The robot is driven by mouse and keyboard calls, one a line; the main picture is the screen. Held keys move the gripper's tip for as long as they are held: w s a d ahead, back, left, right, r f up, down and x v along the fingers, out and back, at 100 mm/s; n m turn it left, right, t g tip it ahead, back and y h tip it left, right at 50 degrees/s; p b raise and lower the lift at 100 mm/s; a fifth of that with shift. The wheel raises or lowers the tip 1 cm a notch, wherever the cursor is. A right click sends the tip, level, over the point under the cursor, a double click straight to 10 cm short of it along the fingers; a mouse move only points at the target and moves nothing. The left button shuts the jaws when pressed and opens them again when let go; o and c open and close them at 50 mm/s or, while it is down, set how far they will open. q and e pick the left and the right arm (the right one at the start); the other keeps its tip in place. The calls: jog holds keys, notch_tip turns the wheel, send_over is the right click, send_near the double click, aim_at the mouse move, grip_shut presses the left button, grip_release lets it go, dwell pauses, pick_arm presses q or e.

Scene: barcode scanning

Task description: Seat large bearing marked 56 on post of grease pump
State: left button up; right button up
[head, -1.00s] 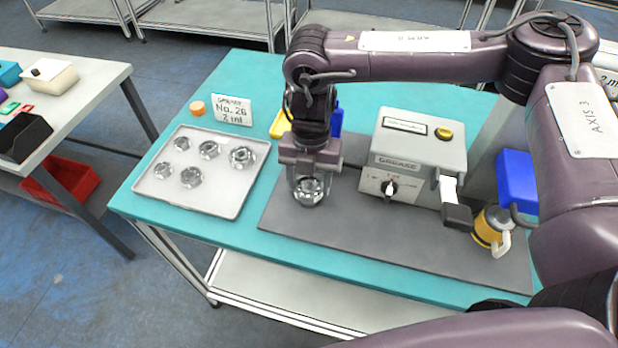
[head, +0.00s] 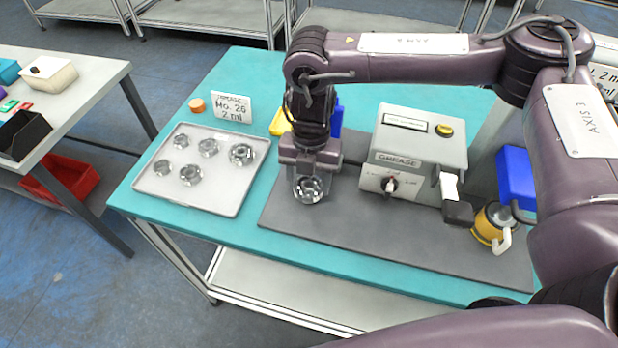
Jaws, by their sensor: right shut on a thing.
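My right gripper (head: 312,170) points down over the grey mat and is shut on a shiny steel bearing (head: 311,190). The bearing shows below the fingers, to the left of the grease pump (head: 418,140). No marking on it can be read. The pump is a light grey box with a GREASE label, a yellow button on top and a dial on its front. I cannot make out the post. I cannot tell whether the bearing touches anything beneath it. My left gripper is not in view.
A pale tray (head: 215,203) at the left holds several other bearings. A yellow and grey can (head: 492,223) and a blue box (head: 516,178) are right of the pump. The mat's front is clear.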

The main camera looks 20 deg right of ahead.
jog(key=o, duration=1.6)
jog(key=shift+s, duration=0.1)
jog(key=shift+c, duration=0.2)
notch_tip(320, 180, up, 8)
jog(key=p, duration=0.6)
jog(key=shift+f, duration=0.25)
